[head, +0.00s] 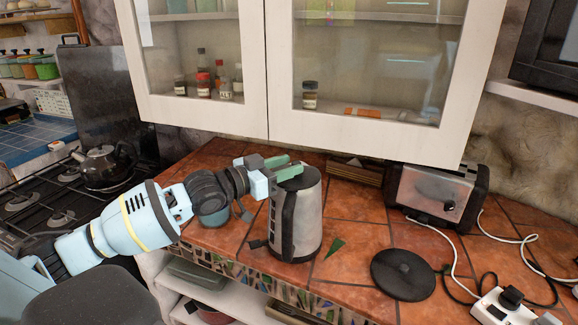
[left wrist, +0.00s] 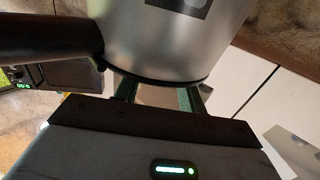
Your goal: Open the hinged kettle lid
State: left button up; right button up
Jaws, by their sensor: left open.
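A silver kettle (head: 306,222) with a black handle (head: 275,222) stands upright on the tiled counter. Its dark lid (head: 303,180) looks flat on top, partly hidden by my left gripper. My left gripper (head: 287,169) is open at the kettle's top, its green fingers close to the lid; I cannot tell if they touch it. In the left wrist view the kettle body (left wrist: 170,45) fills the top, with the open fingers (left wrist: 158,95) at its rim and a dark bar, likely the handle (left wrist: 45,38), at the left. My right gripper is not in view.
A black round base (head: 403,274) lies right of the kettle, with a toaster (head: 435,195) behind it. A power strip (head: 505,305) and cords lie at the right. A glass-door cabinet (head: 365,125) hangs above. A stove with a dark kettle (head: 103,166) is at the left.

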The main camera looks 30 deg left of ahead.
pick_arm(q)
jog(key=shift+w+d, duration=0.2)
jog(key=shift+w, duration=0.15)
jog(key=shift+c, duration=0.3)
grip_shut()
